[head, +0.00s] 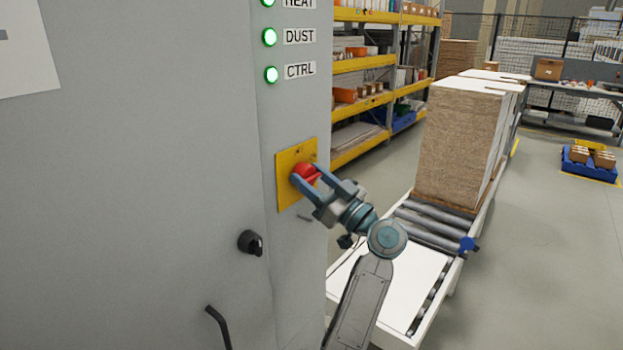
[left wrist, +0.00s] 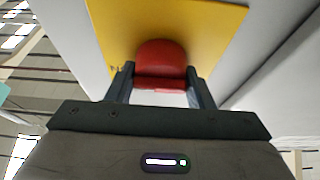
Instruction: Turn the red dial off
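The red dial (head: 306,173) sits on a yellow plate (head: 284,192) on the front of the grey cabinet. It also shows in the left wrist view (left wrist: 160,60), with the yellow plate (left wrist: 215,30) behind it. My left gripper (head: 308,175) is at the dial, with one finger on each side. In the left wrist view its fingertips (left wrist: 161,72) meet both edges of the red dial with no clear gap, so it looks shut on it. The fingers partly cover the dial in the head view. My right gripper is not in view.
Green lamps (head: 270,74) marked HEAT, DUST and CTRL glow above the plate. A black knob (head: 250,242) and a black handle (head: 218,326) stick out from the cabinet (head: 150,170). A roller conveyor (head: 435,228) with a board stack (head: 460,140) stands at right.

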